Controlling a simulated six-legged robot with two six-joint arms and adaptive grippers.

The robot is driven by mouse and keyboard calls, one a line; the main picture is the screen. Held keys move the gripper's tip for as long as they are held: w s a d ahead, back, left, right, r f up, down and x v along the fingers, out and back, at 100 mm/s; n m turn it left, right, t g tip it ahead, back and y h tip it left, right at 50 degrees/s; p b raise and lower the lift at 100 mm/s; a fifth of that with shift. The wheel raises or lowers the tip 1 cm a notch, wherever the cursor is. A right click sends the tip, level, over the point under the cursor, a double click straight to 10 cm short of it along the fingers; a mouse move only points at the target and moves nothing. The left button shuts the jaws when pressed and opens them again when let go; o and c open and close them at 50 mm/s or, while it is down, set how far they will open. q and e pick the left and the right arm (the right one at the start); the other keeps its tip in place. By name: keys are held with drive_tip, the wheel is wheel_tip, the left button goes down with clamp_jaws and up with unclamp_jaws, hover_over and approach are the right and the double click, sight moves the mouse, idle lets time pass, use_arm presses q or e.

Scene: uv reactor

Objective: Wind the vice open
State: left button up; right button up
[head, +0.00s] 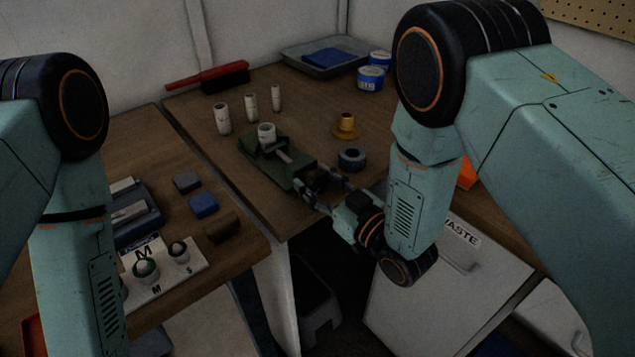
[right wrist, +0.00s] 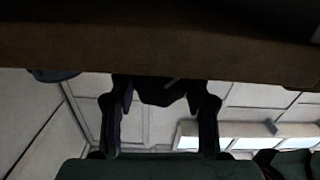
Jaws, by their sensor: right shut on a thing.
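The green vice (head: 275,163) sits on the wooden bench near its front edge, with a white cylinder (head: 266,133) upright at its jaw end. My right gripper (head: 320,184) is at the near end of the vice, its fingers around the handle end. In the right wrist view, the two fingers of the gripper (right wrist: 160,110) stand on either side of a dark piece, the vice handle (right wrist: 160,92), under the bench edge. The handle is mostly hidden in the head view. My left arm hangs at the left; its gripper is not visible.
A dark grey ring (head: 352,158) and a brass flanged part (head: 346,126) stand right of the vice. Several white cylinders (head: 222,119) stand behind it. Blue tins (head: 371,78) and a grey tray (head: 321,57) are at the back. A white waste cabinet (head: 430,275) stands below.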

drive_tip(key=shift+n+b, duration=0.4)
drive_tip(key=shift+n, duration=1.5)
drive_tip(key=o, duration=1.2)
drive_tip(key=shift+c, duration=0.2)
drive_tip(key=v, duration=0.7)
drive_tip(key=shift+s, duration=0.15)
drive_tip(key=shift+d, duration=0.15)
